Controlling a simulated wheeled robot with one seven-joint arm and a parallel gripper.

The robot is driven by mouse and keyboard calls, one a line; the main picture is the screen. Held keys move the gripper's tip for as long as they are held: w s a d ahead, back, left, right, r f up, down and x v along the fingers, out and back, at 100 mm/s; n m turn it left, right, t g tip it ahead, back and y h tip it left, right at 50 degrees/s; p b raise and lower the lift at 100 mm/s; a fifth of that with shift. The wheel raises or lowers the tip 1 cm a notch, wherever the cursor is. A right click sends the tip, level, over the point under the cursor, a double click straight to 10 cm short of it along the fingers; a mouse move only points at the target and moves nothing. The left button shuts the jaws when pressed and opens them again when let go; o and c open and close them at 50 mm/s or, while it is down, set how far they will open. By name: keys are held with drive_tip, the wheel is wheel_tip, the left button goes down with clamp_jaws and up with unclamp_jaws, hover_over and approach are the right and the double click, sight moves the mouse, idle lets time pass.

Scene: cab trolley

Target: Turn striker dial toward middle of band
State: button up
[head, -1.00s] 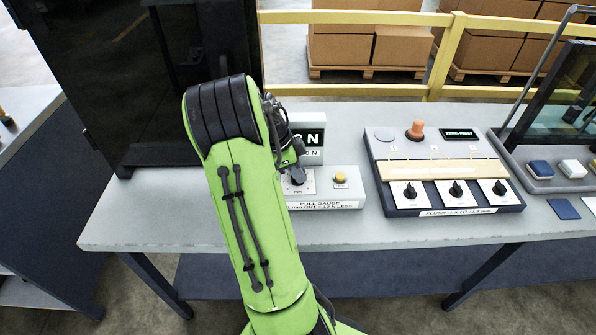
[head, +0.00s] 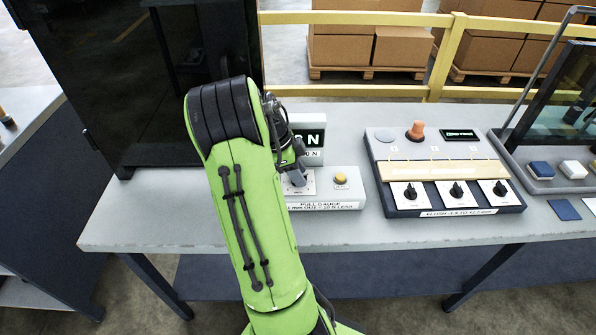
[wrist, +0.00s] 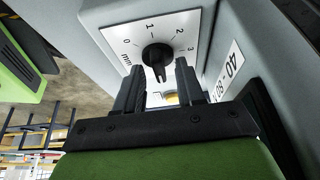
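The striker dial is a black knob (wrist: 157,57) on a white plate (wrist: 178,24) marked 0, 1, 2, 3 and mm in the wrist view. The plate is on the grey pull gauge box (head: 347,203), where the arm mostly hides it in the head view. My gripper (wrist: 160,68) is open, its two dark fingertips on either side of the knob with gaps visible. It also shows at the dial in the head view (head: 297,179). The knob's narrow end points between the fingers; its exact setting is hard to read.
The pull gauge has a yellow button (head: 340,178) and a display (head: 312,138) partly hidden by my arm. To the right stands a flush panel (head: 400,209) with several black knobs. A dark cabinet (head: 110,80) is at left. The table's front edge is clear.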

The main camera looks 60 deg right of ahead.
wheel_tip(320, 180, up, 10)
drive_tip(key=p, duration=0.3)
idle(0.8)
